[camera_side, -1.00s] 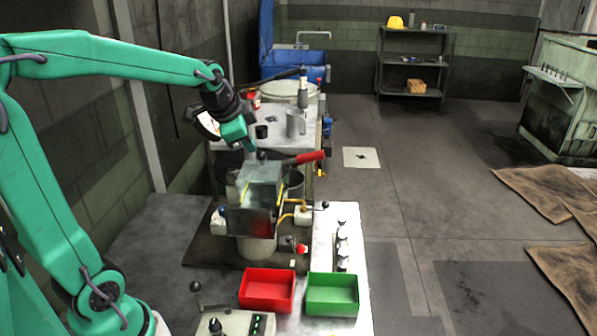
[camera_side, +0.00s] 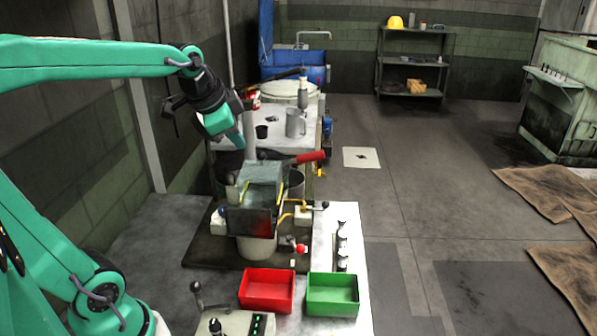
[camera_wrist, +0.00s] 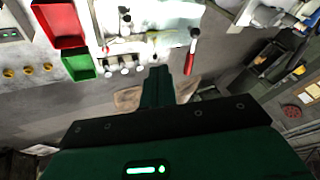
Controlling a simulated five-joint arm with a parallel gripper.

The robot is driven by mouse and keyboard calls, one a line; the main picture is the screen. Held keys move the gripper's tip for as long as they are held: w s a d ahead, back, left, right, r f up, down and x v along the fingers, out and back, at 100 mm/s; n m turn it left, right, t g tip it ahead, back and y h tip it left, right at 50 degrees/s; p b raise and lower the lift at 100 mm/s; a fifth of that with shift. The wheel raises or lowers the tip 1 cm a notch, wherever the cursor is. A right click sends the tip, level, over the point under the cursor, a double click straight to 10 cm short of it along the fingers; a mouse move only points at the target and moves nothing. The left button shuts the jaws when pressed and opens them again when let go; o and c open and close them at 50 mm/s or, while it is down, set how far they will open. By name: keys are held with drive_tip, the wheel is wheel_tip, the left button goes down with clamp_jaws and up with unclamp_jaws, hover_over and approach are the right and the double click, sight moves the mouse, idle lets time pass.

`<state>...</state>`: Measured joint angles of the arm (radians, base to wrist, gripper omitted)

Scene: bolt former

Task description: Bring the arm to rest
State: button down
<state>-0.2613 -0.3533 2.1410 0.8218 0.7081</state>
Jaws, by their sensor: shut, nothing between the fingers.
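My arm reaches in from the left in the side view, and my gripper (camera_side: 239,141) hangs above and behind the bolt former (camera_side: 258,190). The gripper is shut and empty, and it points down, clear of the machine. In the wrist view my gripper (camera_wrist: 158,72) shows as a dark green shape with its fingers together. The machine's red-handled lever (camera_side: 308,158) sits just right of and below the gripper; it also shows in the wrist view (camera_wrist: 191,52).
A red bin (camera_side: 266,308) and a green bin (camera_side: 333,309) stand at the front of the bench. A control box (camera_side: 235,324) with a lever is at front left. A grey mug (camera_side: 295,123) and a dark cup (camera_side: 262,132) stand on the rear table.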

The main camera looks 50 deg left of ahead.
drive_tip(key=s+d+f+n+h, duration=0.1)
drive_tip(key=s+d+f+n, duration=0.4)
drive_tip(key=s+d, duration=0.4)
drive_tip(key=shift+s+h, duration=0.3)
drive_tip(key=shift+s, duration=0.9)
